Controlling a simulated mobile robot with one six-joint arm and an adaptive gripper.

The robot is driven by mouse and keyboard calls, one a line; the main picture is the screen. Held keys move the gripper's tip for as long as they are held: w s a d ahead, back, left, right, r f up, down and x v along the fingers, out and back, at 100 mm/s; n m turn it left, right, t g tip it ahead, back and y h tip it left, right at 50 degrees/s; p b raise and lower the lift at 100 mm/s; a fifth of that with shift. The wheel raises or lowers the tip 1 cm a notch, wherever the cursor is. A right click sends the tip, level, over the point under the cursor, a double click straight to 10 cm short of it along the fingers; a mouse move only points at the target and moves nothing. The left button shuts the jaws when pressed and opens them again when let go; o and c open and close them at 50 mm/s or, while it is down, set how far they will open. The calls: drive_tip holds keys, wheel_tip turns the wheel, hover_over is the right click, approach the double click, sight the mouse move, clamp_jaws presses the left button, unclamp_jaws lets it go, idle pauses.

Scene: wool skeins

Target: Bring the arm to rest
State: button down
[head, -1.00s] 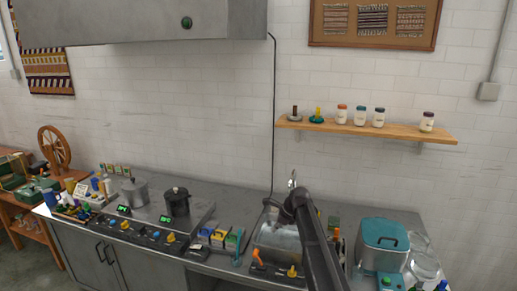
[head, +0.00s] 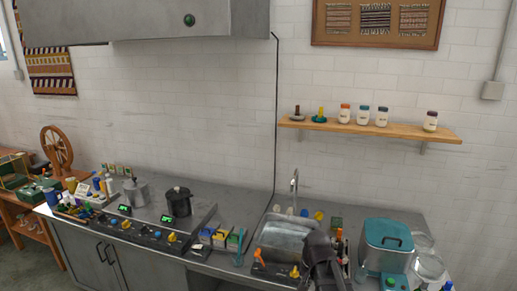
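My arm (head: 322,262) shows at the bottom of the head view, right of the middle, as a dark grey link folded low in front of the sink. My gripper cannot be made out, so its fingers and anything in them are hidden. The arm covers part of the sink's right side and the counter's front edge.
The metal sink (head: 284,237) with its tap (head: 294,186) lies just left of my arm. A teal-lidded vessel (head: 388,243) and glass bowls stand to the right. A dark pot (head: 178,201) is on the hob. A wooden shelf (head: 390,130) with jars hangs above.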

drive_tip(key=s+d+n+h, duration=0.1)
drive_tip(key=s+d+n, duration=0.1)
drive_tip(key=s+n, duration=0.2)
drive_tip(key=s, duration=0.3)
drive_tip(key=shift+d+f+n, duration=0.15)
drive_tip(key=shift+f+n, duration=0.15)
drive_tip(key=shift+f, duration=0.1)
